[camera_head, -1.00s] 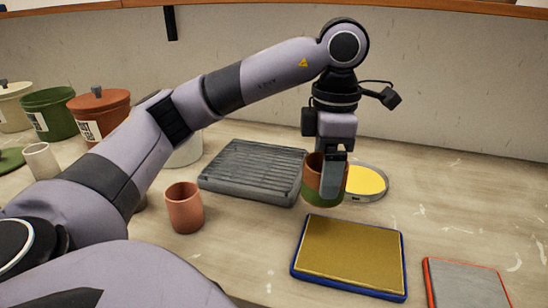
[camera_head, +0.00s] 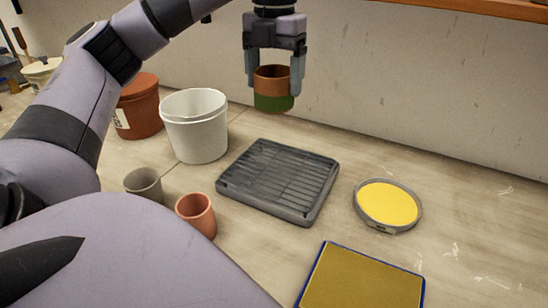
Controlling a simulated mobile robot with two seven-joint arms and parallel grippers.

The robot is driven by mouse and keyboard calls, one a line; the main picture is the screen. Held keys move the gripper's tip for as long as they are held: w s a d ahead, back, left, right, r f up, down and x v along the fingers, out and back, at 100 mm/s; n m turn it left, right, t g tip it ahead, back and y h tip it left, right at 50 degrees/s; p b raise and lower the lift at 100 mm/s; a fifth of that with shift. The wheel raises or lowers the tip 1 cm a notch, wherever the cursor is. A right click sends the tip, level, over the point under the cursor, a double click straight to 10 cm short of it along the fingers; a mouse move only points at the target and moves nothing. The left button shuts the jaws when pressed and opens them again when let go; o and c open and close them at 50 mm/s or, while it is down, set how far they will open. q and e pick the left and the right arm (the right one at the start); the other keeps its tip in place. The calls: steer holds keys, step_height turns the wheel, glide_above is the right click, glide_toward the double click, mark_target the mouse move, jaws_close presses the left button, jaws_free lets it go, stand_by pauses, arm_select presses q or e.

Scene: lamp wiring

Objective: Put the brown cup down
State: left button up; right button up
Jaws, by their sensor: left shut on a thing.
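The brown cup (camera_head: 273,90), brown on its upper part with a green lower band, is upright between the fingers of my left gripper (camera_head: 273,75). The gripper is shut on it, one finger on each side. The cup is held in the air, clear of the table, and in the picture it shows above the grey slatted rack (camera_head: 280,178). My right gripper is not in view.
A terracotta cup (camera_head: 196,214) and a grey-beige cup (camera_head: 143,185) stand left of the rack. A white bucket (camera_head: 196,125) and a lidded red-brown pot (camera_head: 139,107) stand behind them. A yellow round dish (camera_head: 388,204) and a blue-edged tan pad (camera_head: 360,281) lie to the right.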

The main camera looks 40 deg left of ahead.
mark_target(274, 103)
arm_select(q)
step_height(274, 103, down, 5)
steer(key=shift+f+b, duration=0.2)
steer(key=shift+b, duration=0.75)
steer(key=shift+f, duration=5.95)
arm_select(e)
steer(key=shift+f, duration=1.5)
arm_select(q)
steer(key=shift+f, duration=0.15)
steer(key=o, duration=1.1)
steer(key=shift+c, duration=0.2)
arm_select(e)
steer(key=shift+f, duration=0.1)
